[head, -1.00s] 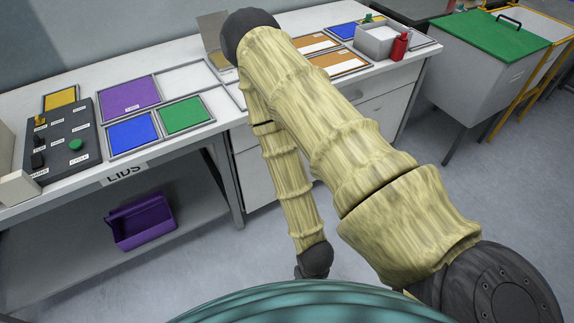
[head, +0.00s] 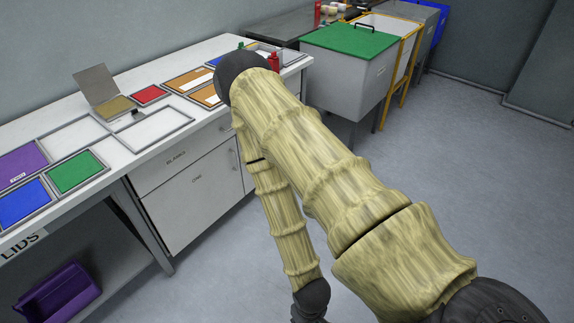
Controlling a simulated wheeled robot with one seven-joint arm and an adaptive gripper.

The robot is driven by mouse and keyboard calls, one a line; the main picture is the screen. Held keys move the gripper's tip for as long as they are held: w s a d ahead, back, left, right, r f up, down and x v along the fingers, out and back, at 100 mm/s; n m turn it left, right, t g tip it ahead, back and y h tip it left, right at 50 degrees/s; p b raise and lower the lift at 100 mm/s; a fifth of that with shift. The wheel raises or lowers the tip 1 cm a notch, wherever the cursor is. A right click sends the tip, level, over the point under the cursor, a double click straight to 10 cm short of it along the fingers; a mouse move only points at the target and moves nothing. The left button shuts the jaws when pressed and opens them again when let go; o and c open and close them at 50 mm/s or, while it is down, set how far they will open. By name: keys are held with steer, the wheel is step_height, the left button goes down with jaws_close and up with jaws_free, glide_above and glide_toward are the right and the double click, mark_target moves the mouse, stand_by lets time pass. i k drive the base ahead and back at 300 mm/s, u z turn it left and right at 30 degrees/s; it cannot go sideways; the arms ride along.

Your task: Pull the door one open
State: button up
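Door one (head: 190,205) is the white cabinet front under the bench, marked with a small label that reads like ONE. It looks shut. A slim handle (head: 233,160) stands near its right edge. My arm reaches over the bench and hangs down to the right of the door. The end of the arm, with part of my gripper (head: 304,319), is at the bottom edge of the head view, apart from the door and over the floor. Its fingers are cut off by the frame, so I cannot see whether they are open.
A drawer (head: 178,152) labelled BLANKS sits above the door. The white bench top (head: 135,155) carries coloured trays. A purple bin (head: 58,293) is on the lower shelf at left. A grey bin with a green lid (head: 350,45) stands behind right. Floor at right is clear.

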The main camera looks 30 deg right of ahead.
mark_target(182, 207)
steer(key=u, duration=0.65)
steer(key=k, duration=0.1)
steer(key=z, duration=1.4)
steer(key=i, duration=0.9)
steer(key=u, duration=0.7)
